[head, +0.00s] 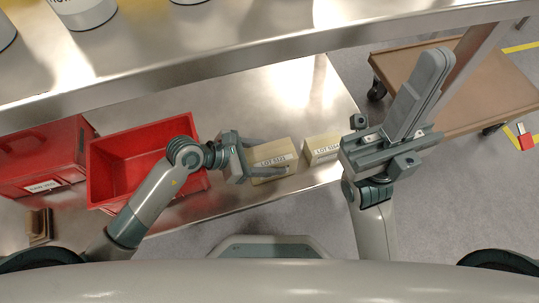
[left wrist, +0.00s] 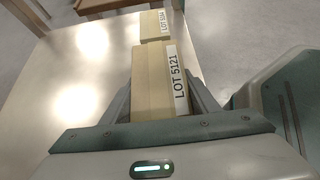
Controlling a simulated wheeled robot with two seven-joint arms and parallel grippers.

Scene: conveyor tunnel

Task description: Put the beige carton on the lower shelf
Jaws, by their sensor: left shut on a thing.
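A beige carton labelled LOT 5121 (head: 274,153) is at the lower steel shelf (head: 232,100), near its front edge; I cannot tell whether it rests on it or hangs just above. My left gripper (head: 268,158) is shut on this carton, one finger on each side. In the left wrist view the carton (left wrist: 152,85) fills the space between the fingers. A second beige carton (head: 322,148) with a similar label stands just to its right, and shows beyond it in the left wrist view (left wrist: 153,25). My right gripper (head: 428,88) is raised right of the shelf, its fingers together and empty.
Two red crates stand at left: an open, empty one (head: 98,190) and another (head: 30,172) beside it. The upper steel shelf (head: 200,75) crosses above, carrying white containers (head: 85,10). A brown cart (head: 490,85) stands at right. The lower shelf behind the cartons is clear.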

